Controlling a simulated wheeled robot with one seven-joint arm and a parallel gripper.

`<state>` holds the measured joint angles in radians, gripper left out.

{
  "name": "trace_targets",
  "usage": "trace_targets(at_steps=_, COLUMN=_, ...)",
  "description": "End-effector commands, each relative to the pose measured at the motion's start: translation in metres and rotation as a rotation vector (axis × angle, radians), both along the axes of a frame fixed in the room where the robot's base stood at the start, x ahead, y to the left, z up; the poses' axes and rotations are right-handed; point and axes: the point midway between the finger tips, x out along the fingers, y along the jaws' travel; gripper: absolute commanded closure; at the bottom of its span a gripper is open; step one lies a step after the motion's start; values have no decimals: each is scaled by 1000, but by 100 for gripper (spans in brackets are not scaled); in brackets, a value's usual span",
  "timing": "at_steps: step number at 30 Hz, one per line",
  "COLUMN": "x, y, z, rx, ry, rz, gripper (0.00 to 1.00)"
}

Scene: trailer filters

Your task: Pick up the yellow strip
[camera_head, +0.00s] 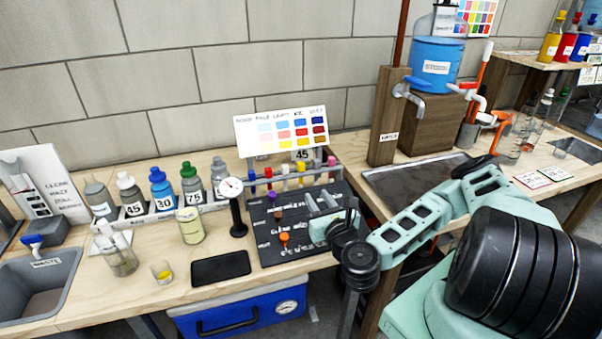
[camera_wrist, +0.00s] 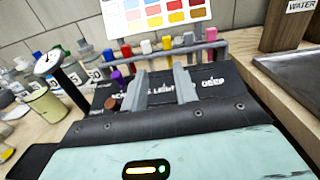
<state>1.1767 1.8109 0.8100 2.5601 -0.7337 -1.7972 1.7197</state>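No loose yellow strip can be told for certain. A small patch of yellow (camera_head: 166,275) shows in a small clear cup on the bench at front left; it is too small to tell its shape. A yellow patch also shows at the left edge of the wrist view (camera_wrist: 4,153). A yellow-capped tube (camera_wrist: 168,43) stands in the tube rack. My gripper (camera_head: 322,201) is over the black mat (camera_head: 262,220), right of the cup and well apart from it. In the wrist view its two fingers (camera_wrist: 160,78) stand apart with nothing between them.
A rack of numbered bottles (camera_head: 157,215), a cream jar (camera_head: 190,226), a dial gauge on a post (camera_head: 238,215) and a glass beaker (camera_head: 121,260) stand around the cup. A black pad (camera_head: 221,268) lies right of it. A grey sink (camera_head: 38,288) is at far left.

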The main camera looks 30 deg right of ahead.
Motion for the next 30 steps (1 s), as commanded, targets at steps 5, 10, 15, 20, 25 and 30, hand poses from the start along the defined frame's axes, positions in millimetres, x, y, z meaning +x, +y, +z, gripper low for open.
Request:
trace_targets(at_steps=5, x=9, y=-10, z=-5, rx=27, ry=-15, rz=-35, gripper=71)
trace_targets(at_steps=10, x=28, y=-15, z=-7, rx=25, ry=-15, rz=-32, gripper=71)
trace_targets(at_steps=15, x=41, y=-18, z=-7, rx=24, ry=-14, rz=-30, gripper=71)
trace_targets(at_steps=20, x=67, y=-26, z=1, rx=20, ry=-12, rz=-32, gripper=71)
trace_targets(at_steps=25, x=97, y=-34, z=2, rx=22, ry=-11, rz=-31, gripper=71)
trace_targets(at_steps=30, x=113, y=-39, z=0, rx=23, ry=-9, rz=-29, gripper=71)
